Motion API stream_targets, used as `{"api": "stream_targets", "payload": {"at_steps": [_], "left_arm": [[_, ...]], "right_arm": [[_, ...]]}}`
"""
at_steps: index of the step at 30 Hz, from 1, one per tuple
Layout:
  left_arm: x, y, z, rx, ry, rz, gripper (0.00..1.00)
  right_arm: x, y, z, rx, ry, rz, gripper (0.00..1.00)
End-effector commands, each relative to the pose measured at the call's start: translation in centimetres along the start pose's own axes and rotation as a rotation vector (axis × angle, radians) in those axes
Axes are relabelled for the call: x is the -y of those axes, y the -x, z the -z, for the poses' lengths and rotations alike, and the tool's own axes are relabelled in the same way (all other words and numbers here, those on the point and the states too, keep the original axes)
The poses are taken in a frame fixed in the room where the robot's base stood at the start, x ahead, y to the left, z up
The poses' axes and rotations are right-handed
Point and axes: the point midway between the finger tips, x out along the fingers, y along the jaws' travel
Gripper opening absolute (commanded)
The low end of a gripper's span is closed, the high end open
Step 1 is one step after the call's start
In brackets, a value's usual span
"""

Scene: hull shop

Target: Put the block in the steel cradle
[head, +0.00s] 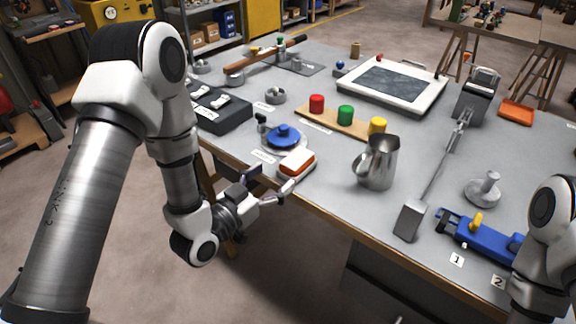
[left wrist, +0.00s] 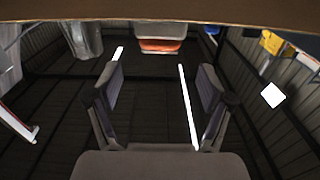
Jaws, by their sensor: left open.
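A small block, white with an orange-red band (head: 297,162), sits near the table's front edge, on what looks like a pale base. It also shows top centre in the left wrist view (left wrist: 160,45). My left gripper (head: 273,186) is just in front of it at the table edge, open and empty, with the two fingers apart in the left wrist view (left wrist: 158,90). I cannot tell for sure which thing is the steel cradle; a steel box-like stand (head: 478,96) is at the right back. My right arm shows at the right edge, with its gripper out of sight.
A blue-lidded dish (head: 284,136) stands behind the block. A steel jug (head: 379,163) and a wooden strip with red, green and yellow cylinders (head: 345,116) are to the right. A long steel tool (head: 430,185) and a blue tool (head: 482,238) lie farther right.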

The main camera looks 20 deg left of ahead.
Motion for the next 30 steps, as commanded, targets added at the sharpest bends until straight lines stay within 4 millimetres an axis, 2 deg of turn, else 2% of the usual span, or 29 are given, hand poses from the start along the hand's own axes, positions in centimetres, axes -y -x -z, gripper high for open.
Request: {"api": "stream_targets", "payload": {"at_steps": [3, 6, 12, 14, 17, 19, 20, 21, 23, 24, 27, 28, 30], "left_arm": [[0.1, 2.5, -0.1, 0.002, 0.006, 0.004, 0.81], [0.0, 3.7, -0.1, 0.0, 0.004, 0.002, 0.81], [-0.1, 4.1, -0.1, 0.004, 0.001, -0.001, 0.81], [-0.2, 4.2, -1.2, 0.044, 0.005, -0.003, 0.81], [-0.8, 5.0, -6.6, 0.247, 0.031, -0.003, 0.81], [-1.5, 7.1, -12.8, 0.491, 0.069, 0.013, 0.81], [-1.8, 8.6, -15.6, 0.61, 0.091, 0.026, 0.81], [-2.2, 11.1, -19.1, 0.773, 0.123, 0.051, 0.81], [-3.0, 15.4, -23.6, 1.009, 0.175, 0.103, 0.81], [-3.4, 18.4, -25.8, 1.15, 0.207, 0.143, 0.81], [-4.5, 24.5, -28.8, 1.416, 0.274, 0.238, 0.81], [-4.8, 25.8, -29.2, 1.467, 0.289, 0.26, 0.85], [-5.1, 27.5, -29.6, 1.537, 0.308, 0.291, 0.85]], "right_arm": [[0.0, -0.2, 0.0, 0.0, 0.0, 0.0, 0.4], [0.0, -0.3, 0.0, 0.0, 0.0, 0.0, 0.4], [0.0, -0.3, 0.0, 0.0, 0.0, 0.0, 0.4], [0.0, -0.3, 0.0, 0.0, 0.0, 0.0, 0.4], [0.0, -0.3, 0.0, 0.0, 0.0, 0.0, 0.4], [0.0, -0.3, 0.0, 0.0, 0.0, 0.0, 0.4], [0.0, -0.3, 0.0, 0.0, 0.0, 0.0, 0.4], [0.0, -0.3, 0.0, 0.0, 0.0, 0.0, 0.4], [0.0, -0.3, 0.0, 0.0, 0.0, 0.0, 0.4], [0.0, -0.3, 0.0, 0.0, 0.0, 0.0, 0.4], [0.0, -0.2, 0.0, 0.0, 0.0, 0.0, 0.4], [0.0, -0.2, 0.0, 0.0, 0.0, 0.0, 0.4], [0.0, -0.2, 0.0, 0.0, 0.0, 0.0, 0.4]]}}
